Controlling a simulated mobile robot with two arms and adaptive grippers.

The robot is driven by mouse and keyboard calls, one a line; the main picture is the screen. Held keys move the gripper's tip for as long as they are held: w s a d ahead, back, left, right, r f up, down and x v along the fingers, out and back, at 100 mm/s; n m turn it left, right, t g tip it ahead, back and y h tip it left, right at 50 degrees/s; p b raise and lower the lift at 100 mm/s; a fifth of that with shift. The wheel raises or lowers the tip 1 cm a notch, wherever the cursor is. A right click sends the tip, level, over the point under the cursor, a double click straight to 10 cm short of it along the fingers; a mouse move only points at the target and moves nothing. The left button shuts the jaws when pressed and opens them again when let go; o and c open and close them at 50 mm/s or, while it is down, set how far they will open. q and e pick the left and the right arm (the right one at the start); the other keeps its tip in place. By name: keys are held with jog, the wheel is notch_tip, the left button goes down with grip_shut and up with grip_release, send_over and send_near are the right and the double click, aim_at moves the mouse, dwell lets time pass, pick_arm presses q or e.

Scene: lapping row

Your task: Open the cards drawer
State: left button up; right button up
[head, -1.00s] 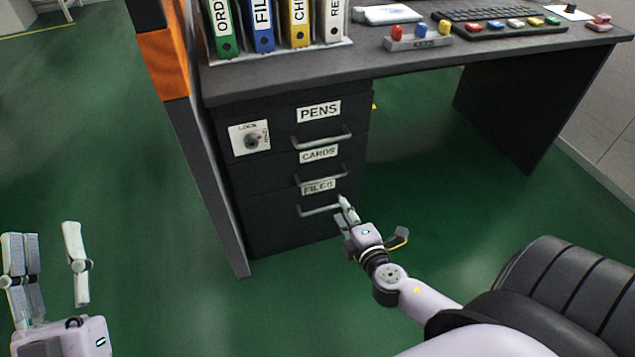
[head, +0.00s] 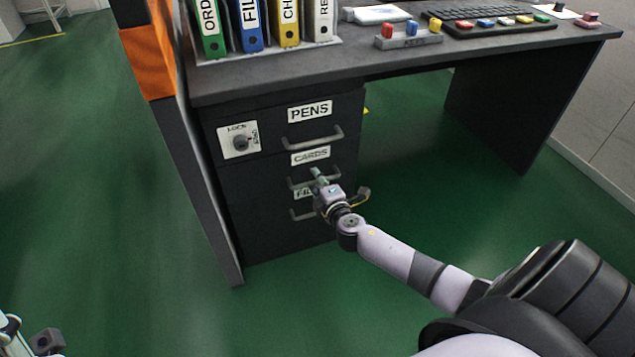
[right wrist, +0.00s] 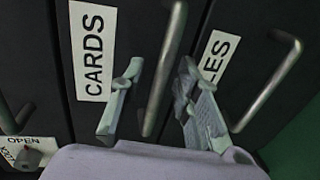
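The cards drawer (head: 270,178) is closed, flush with the black desk pedestal, between the pens drawer (head: 268,127) and the files drawer (head: 262,222). Its white CARDS label (head: 310,155) also shows in the right wrist view (right wrist: 93,50). My right gripper (head: 317,174) is at the cards drawer's bar handle (head: 297,184) and hides part of it. In the right wrist view its open fingers (right wrist: 160,105) stand on either side of the handle (right wrist: 165,70), with visible gaps. My left gripper (head: 32,338) is mostly cut off at the bottom left corner.
A lock plate with a knob (head: 239,141) is on the pedestal's upper left. The files handle (right wrist: 268,85) is close beside the right fingers. Binders (head: 250,25) and a keyboard (head: 478,14) stand on the desktop (head: 270,77). The green floor in front is clear.

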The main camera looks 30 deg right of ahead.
jog(key=shift+c, duration=0.2)
grip_shut()
dwell(0.7)
